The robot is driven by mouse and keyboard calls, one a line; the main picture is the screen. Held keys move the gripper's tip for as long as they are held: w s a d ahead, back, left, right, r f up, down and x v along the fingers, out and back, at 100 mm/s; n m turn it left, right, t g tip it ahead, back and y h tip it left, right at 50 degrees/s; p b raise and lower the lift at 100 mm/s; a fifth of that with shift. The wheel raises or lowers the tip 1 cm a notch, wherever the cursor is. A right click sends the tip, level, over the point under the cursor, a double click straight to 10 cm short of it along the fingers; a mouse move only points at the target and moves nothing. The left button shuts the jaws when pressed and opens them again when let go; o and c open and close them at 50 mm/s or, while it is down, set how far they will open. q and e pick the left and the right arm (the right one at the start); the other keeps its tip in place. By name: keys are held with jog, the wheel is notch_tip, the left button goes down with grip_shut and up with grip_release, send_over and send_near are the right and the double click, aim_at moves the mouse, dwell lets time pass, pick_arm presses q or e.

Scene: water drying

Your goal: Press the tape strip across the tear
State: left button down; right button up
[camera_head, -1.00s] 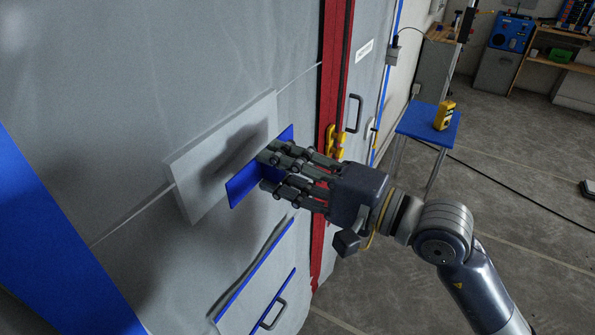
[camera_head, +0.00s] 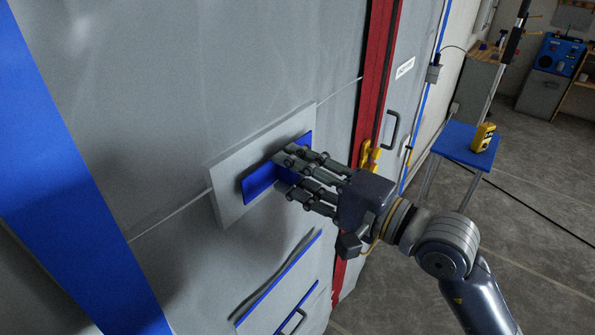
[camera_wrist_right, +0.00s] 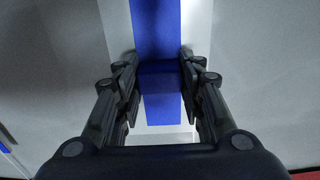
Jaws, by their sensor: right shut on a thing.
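The blue tape strip (camera_head: 262,181) lies along the pale grey panel (camera_head: 228,203) on the big grey wall, seeming flat or nearly flat against it. My right gripper (camera_head: 284,174) reaches in from the right, its fingers at the strip's middle. In the right wrist view, the fingertips (camera_wrist_right: 160,80) close from both sides on a darker blue block at the strip's middle, which looks like part of it. The strip (camera_wrist_right: 160,112) runs above and below the fingers. No tear shows; the strip and fingers cover the panel's middle. My left gripper is out of view.
A red vertical frame (camera_head: 373,90) with yellow latches (camera_head: 370,156) stands right of the panel. A blue-topped stand (camera_head: 456,143) carries a yellow device (camera_head: 483,137). A blue-edged pocket (camera_head: 280,282) hangs below. Open floor lies to the right.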

jog(key=shift+w+a, duration=0.4)
jog(key=shift+a, duration=0.1)
dwell(1.0)
jog(key=o, duration=0.9)
jog(key=shift+c, duration=0.2)
jog(key=v, duration=0.7)
jog(key=shift+d, duration=0.15)
